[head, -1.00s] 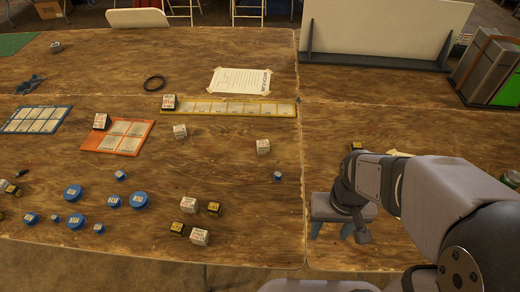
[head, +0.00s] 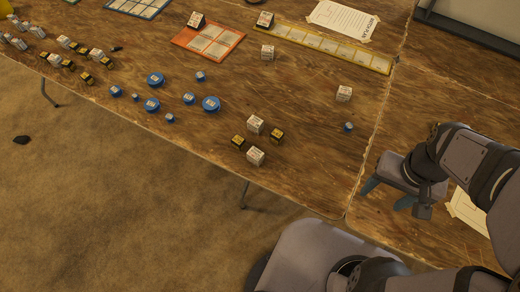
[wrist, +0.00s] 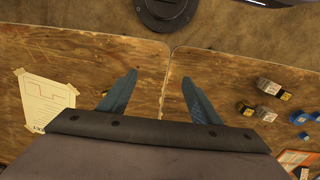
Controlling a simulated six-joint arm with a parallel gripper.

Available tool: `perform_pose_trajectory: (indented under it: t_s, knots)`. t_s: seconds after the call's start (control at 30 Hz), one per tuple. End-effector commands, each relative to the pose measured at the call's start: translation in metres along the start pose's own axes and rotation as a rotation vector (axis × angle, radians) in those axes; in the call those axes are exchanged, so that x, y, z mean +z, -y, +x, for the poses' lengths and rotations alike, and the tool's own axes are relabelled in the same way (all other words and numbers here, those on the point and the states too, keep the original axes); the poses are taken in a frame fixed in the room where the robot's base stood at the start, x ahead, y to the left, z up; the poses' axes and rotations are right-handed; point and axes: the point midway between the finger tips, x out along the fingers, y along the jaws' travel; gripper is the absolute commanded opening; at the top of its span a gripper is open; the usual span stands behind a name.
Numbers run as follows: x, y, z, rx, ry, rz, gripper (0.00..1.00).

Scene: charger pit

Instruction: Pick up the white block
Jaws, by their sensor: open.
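Several white blocks stand on the wooden table, so which one is meant cannot be told. In the head view, one white block (head: 255,124) and another (head: 255,157) are near the front edge beside two black-and-yellow blocks (head: 277,136). Another white block (head: 344,93) lies nearer the table seam, and one (head: 268,52) is below the yellow-edged strip. My gripper (head: 385,196) is open and empty above the table, right of the seam and of these blocks. In the wrist view, the open fingers (wrist: 157,86) have bare wood between them, and white blocks (wrist: 268,87) show at the right.
Blue round pieces (head: 211,104) and a crowd of white and black-and-yellow blocks (head: 75,45) spread to the left. An orange-edged board (head: 236,39) and a yellow-edged strip (head: 385,66) lie farther back. The wood between the front blocks and the seam is mostly clear.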

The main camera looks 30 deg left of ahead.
Motion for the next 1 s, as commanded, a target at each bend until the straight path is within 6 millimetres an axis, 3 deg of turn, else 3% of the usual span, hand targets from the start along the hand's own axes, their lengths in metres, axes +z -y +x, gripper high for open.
perform_pose_trajectory:
  t_s: [0.23,0.47,0.77,0.87,1.0]
  knots:
    - [-0.001,0.0,-0.04,0.002,-0.006,-0.005,0.58]
    - [0.003,0.008,-0.021,0.106,0.091,-0.286,0.58]
    - [-0.011,0.022,-0.001,0.383,0.255,-0.865,0.58]
    - [-0.025,0.035,0.002,0.533,0.312,-1.108,0.58]
    - [-0.049,0.067,0.001,0.772,0.371,-1.422,0.58]
